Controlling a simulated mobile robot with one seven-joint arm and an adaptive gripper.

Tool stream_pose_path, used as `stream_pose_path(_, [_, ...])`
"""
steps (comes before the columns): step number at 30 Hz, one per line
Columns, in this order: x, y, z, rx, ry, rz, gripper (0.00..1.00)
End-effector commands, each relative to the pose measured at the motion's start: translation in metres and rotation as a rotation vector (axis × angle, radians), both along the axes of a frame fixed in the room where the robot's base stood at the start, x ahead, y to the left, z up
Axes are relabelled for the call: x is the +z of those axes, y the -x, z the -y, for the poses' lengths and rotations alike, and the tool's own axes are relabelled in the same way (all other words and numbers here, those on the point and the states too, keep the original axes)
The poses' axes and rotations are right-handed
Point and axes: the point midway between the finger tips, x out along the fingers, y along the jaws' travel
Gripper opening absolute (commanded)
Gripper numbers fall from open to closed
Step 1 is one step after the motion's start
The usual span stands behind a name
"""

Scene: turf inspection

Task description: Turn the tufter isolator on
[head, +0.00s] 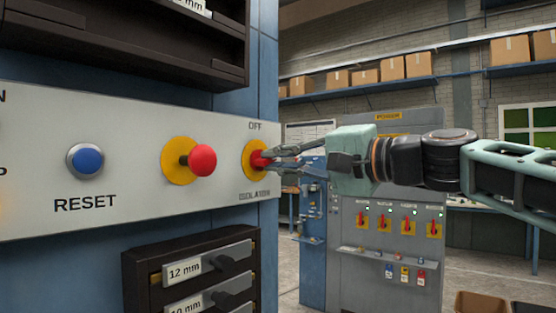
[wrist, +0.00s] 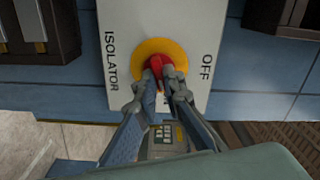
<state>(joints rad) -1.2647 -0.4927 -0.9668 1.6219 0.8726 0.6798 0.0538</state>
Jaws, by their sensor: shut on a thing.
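The isolator is a red rotary handle on a round yellow plate (head: 250,160), at the right end of a pale panel. OFF is printed above it and ISOLATOR below it. The yellow plate (wrist: 157,48) also shows in the wrist view, with the red handle (wrist: 160,66) in front of it. My gripper (head: 272,160) reaches in from the right. In the wrist view my gripper (wrist: 163,85) has its fingers on both sides of the red handle, closed on it. The fingers hide part of the handle, and its exact angle is hard to tell.
A red mushroom button (head: 202,160) and a blue RESET button (head: 87,159) sit left of the isolator on the same panel. Dark drawers (head: 190,275) stick out below. A grey cabinet (head: 388,260) with several red handles stands behind my arm.

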Motion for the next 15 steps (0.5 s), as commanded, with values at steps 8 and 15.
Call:
stream_pose_path(8, [0.0004,-0.0006,0.0007,-0.003,-0.120,-0.152,0.00])
stream_pose_path(15, [-0.0002,-0.0003,0.0001,-0.001,-0.178,-0.228,0.00])
